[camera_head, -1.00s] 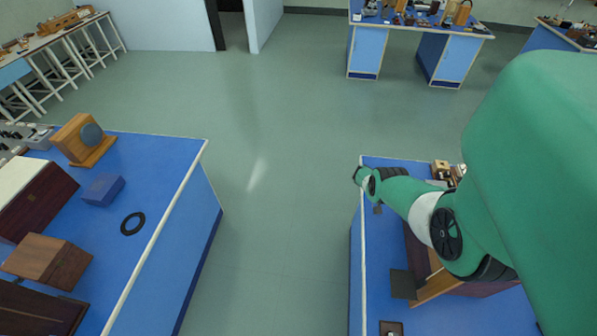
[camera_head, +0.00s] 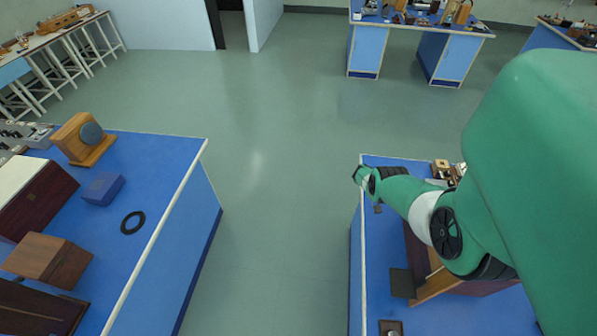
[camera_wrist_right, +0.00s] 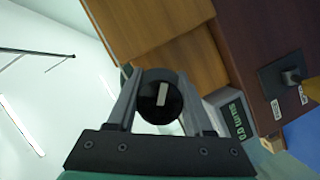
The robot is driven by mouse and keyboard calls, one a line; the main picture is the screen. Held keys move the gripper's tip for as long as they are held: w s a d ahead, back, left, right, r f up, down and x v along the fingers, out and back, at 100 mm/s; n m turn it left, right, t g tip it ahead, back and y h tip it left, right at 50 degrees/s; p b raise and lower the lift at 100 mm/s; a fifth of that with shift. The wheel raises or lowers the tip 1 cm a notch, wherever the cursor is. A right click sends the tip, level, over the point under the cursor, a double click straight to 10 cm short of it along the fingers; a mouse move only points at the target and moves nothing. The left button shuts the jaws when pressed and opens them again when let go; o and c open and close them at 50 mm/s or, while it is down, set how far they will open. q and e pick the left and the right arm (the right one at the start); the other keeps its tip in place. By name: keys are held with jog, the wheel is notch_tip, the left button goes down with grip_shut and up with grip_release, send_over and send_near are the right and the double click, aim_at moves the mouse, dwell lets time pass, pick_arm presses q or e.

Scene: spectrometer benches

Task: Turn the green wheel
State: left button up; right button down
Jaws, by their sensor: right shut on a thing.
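In the right wrist view my right gripper (camera_wrist_right: 160,82) is shut on a round dark knob (camera_wrist_right: 161,104), with one finger on each side. The knob has a pale bar-shaped mark on its face, and I see no green on it. Behind it is a wooden case (camera_wrist_right: 182,62) with a darker brown panel (camera_wrist_right: 255,35). In the head view my right arm reaches over the right bench, and its gripper cannot be made out clearly. No wheel that is clearly green shows in either view. My left gripper is not in view.
The right bench (camera_head: 370,235) carries wooden apparatus (camera_head: 430,290) and a dark plate (camera_head: 402,283). The left bench (camera_head: 150,165) holds wooden boxes (camera_head: 48,260), a blue box (camera_head: 103,188) and a black ring (camera_head: 133,222). Open floor (camera_head: 270,200) lies between them.

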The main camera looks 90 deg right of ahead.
jog(key=shift+c, duration=1.6)
grip_release()
jog(key=shift+d, duration=0.1)
jog(key=b+v, duration=0.5)
jog(key=v, duration=0.6)
jog(key=shift+w+b, duration=0.3)
jog(key=shift+d, duration=0.2)
